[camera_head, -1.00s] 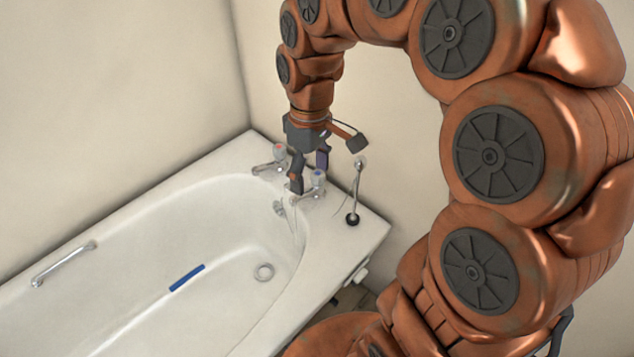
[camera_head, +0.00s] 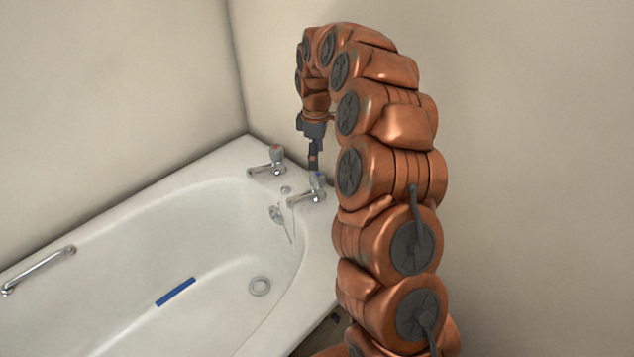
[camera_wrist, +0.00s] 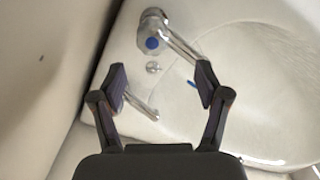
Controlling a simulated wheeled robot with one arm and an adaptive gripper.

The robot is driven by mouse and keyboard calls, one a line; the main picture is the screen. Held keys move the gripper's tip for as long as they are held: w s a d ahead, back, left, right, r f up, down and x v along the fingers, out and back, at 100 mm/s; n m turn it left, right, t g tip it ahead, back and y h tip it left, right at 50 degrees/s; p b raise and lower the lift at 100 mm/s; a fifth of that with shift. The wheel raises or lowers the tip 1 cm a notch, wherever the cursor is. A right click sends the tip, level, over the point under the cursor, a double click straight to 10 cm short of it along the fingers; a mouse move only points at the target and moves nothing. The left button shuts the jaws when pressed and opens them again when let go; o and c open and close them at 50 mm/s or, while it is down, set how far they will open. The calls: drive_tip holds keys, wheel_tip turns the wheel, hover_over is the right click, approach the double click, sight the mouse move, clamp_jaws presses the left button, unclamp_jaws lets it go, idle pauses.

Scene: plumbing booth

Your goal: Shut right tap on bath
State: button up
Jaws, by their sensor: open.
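The right tap (camera_head: 312,187) is chrome with a blue-marked head and stands on the bath's end rim. Thin pale streaks hang below its spout; I cannot tell whether they are water. My gripper (camera_head: 314,160) points down just above this tap's head in the head view. In the wrist view my gripper (camera_wrist: 160,84) is open and empty, and the blue-marked tap (camera_wrist: 153,43) lies beyond the fingertips, not between them. The left tap (camera_head: 269,163), red-marked, stands further along the rim. A chrome spout, apparently the left tap's (camera_wrist: 143,107), shows between the fingers, partly hidden.
The white bath (camera_head: 130,235) fills the lower left, with a blue strip (camera_head: 176,292), a drain (camera_head: 260,286) and a chrome grab rail (camera_head: 38,270). A small chrome disc (camera_wrist: 152,67) sits between the taps. Plain walls stand close behind the rim.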

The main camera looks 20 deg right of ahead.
sight(318, 174)
drive_tip(key=shift+w+d+f, duration=0.3)
drive_tip(key=shift+d+f, duration=0.1)
drive_tip(key=shift+f, duration=0.35)
wheel_tip(318, 174, down, 7)
drive_tip(key=shift+f, duration=0.15)
drive_tip(key=shift+c, duration=0.2)
drive_tip(key=c, duration=1.1)
